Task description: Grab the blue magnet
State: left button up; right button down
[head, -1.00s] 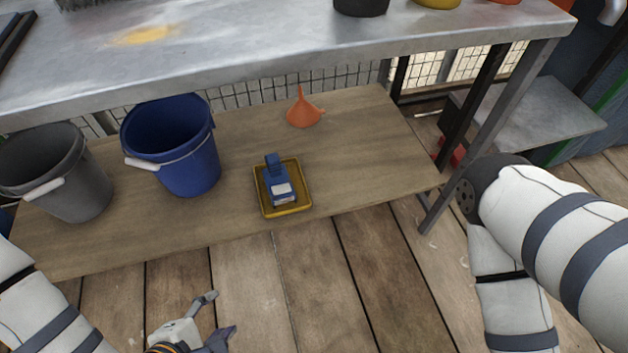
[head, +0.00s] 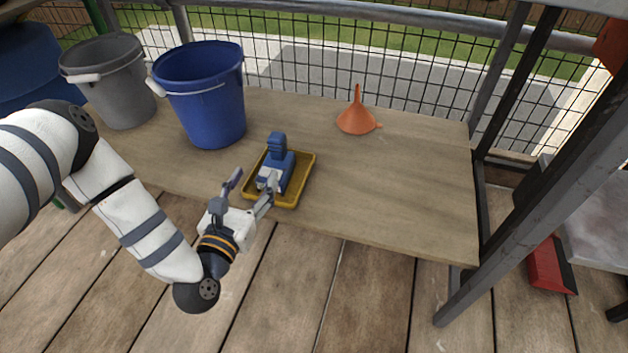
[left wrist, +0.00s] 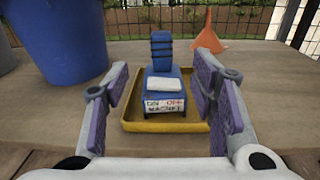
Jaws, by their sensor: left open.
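The blue magnet (head: 279,162) stands in a shallow yellow tray (head: 296,197) on the low wooden shelf. In the left wrist view the magnet (left wrist: 161,82) shows a ribbed blue upper part, a white block and a label reading "ON OFF MAGNET". My left gripper (head: 250,184) is open and empty at the tray's front left edge. In the left wrist view its two fingers (left wrist: 162,100) stand either side of the magnet, which is in front of them and apart from them. My right gripper is not in view.
A blue bucket (head: 210,108) and a grey bucket (head: 117,88) stand left of the tray. An orange funnel (head: 356,117) is behind it to the right. The wooden shelf (head: 410,190) is clear on the right, up to a metal leg (head: 490,170).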

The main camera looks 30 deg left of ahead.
aim_at(274, 142)
pick_arm(q)
jog(key=shift+n, duration=0.4)
jog(key=b+x, duration=0.3)
jog(key=x, duration=0.9)
jog(key=shift+r, duration=0.2)
jog(key=shift+w+r, duration=0.1)
jog(key=shift+w, duration=0.2)
grip_shut()
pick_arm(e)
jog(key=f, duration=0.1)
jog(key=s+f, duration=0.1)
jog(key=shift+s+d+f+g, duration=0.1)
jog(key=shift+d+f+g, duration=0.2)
